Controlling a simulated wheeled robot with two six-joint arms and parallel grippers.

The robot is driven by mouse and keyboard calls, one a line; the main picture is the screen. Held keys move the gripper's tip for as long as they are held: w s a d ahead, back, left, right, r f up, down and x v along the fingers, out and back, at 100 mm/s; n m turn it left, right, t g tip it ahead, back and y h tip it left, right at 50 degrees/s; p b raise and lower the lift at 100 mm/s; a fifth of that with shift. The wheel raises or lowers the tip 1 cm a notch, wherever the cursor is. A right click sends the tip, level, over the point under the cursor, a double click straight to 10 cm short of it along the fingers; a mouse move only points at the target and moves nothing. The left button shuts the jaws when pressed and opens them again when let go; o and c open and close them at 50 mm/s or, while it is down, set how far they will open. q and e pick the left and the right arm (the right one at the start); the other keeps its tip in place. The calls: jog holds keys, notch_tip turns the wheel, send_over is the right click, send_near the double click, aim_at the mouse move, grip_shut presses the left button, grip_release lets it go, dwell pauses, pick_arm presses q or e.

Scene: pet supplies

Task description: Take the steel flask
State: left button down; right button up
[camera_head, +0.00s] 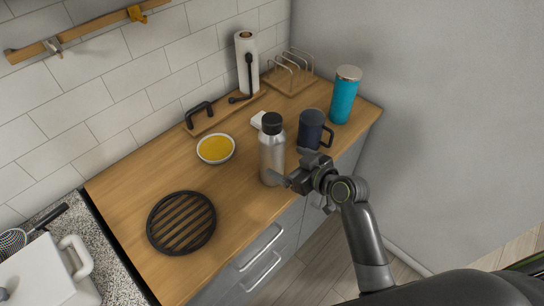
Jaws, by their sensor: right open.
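A steel flask (271,155) with a black cap stands upright on the wooden counter, near its front edge. My right gripper (291,177) is open just to the right of the flask's lower body, its fingers pointing toward it. One finger looks very close to the flask; I cannot tell whether it touches. My left gripper is not in view.
A dark blue mug (311,130) stands right behind my gripper, with a teal tumbler (344,96) farther right. A yellow-filled bowl (215,148) sits left of the flask, and a black round trivet (181,222) lies front left. A paper towel roll (246,62) stands behind.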

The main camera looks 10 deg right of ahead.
jog(key=shift+x, duration=0.8)
jog(key=shift+w+a+f+b, duration=0.2)
jog(key=shift+w+b, duration=0.1)
jog(key=shift+b, duration=0.05)
jog(key=b+x, duration=0.2)
jog(key=x, duration=0.2)
jog(key=shift+w+a+r, duration=0.1)
jog(key=shift+w, duration=0.1)
jog(key=shift+w+a, duration=0.2)
jog(key=shift+w, duration=0.15)
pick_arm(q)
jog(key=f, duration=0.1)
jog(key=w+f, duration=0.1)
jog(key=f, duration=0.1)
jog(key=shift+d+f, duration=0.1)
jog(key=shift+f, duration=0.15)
pick_arm(e)
jog(key=shift+s, duration=0.1)
